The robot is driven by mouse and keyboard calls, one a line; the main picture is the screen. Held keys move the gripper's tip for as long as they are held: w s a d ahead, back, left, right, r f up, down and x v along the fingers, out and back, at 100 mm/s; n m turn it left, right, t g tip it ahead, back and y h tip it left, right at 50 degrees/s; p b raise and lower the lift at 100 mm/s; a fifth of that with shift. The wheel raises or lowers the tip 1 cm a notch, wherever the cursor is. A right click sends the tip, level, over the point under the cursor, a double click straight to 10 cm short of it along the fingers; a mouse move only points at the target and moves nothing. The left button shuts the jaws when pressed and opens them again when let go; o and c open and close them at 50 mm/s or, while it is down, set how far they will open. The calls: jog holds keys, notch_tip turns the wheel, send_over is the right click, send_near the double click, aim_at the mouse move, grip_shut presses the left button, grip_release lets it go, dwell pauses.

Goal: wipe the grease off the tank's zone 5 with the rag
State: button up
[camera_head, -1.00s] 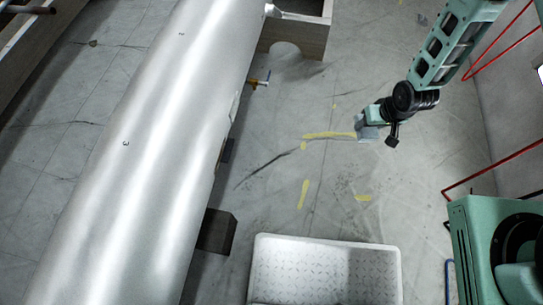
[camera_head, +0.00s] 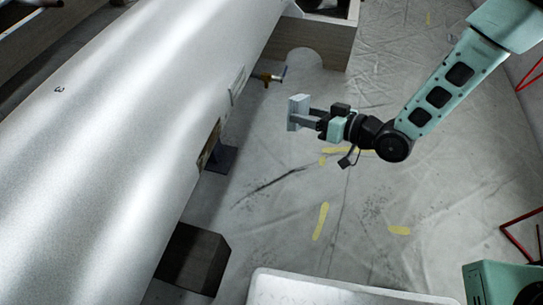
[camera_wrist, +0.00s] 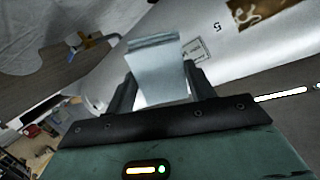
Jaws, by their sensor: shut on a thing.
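The tank (camera_head: 130,120) is a long silver cylinder lying diagonally on the left of the head view. In the wrist view the tank (camera_wrist: 240,65) bears a "5" mark with a brown grease patch (camera_wrist: 250,10) beside it at the top edge. In the head view the grease patch (camera_head: 209,146) shows edge-on at the tank's right side. My gripper (camera_head: 311,118) is shut on the pale blue-grey rag (camera_head: 297,108), a folded pad that also shows between the fingers in the wrist view (camera_wrist: 158,70). The rag is in the air right of the tank, apart from it.
A small valve with a blue handle (camera_head: 270,77) sticks out from the tank's right side. A wooden cradle (camera_head: 325,38) stands at the back and a dark block (camera_head: 195,258) lies at the front. A white tray (camera_head: 330,290) is at the bottom. Sheeted floor between is clear.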

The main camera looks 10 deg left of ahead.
jog(key=s+a+n+g+y+b, duration=0.1)
jog(key=s+a+g+y+b, duration=0.1)
jog(key=a+b, duration=0.4)
jog(key=s+a+n+g+y+b, duration=0.2)
jog(key=s+a+y+b, duration=0.1)
jog(key=a+b, duration=0.4)
jog(key=shift+s+a+f+n+y+b, duration=0.35)
jog(key=shift+s+b, duration=0.4)
jog(key=shift+s, duration=0.15)
jog(key=shift+a+r+g, duration=0.15)
jog(key=shift+a+g, duration=0.15)
jog(key=shift+a, duration=0.6)
jog(key=shift+s+p, duration=0.4)
jog(key=shift+s, duration=1.3)
jog(key=shift+s+a, duration=0.15)
jog(key=shift+s, duration=0.65)
jog(key=shift+s+a, duration=0.15)
jog(key=shift+s, duration=0.65)
jog(key=shift+s+a+p, duration=0.15)
jog(key=shift+s+p, duration=0.05)
jog(key=shift+s, duration=1.6)
jog(key=shift+s+a+p, duration=0.1)
jog(key=shift+s+p, duration=0.05)
jog(key=shift+s, duration=1.6)
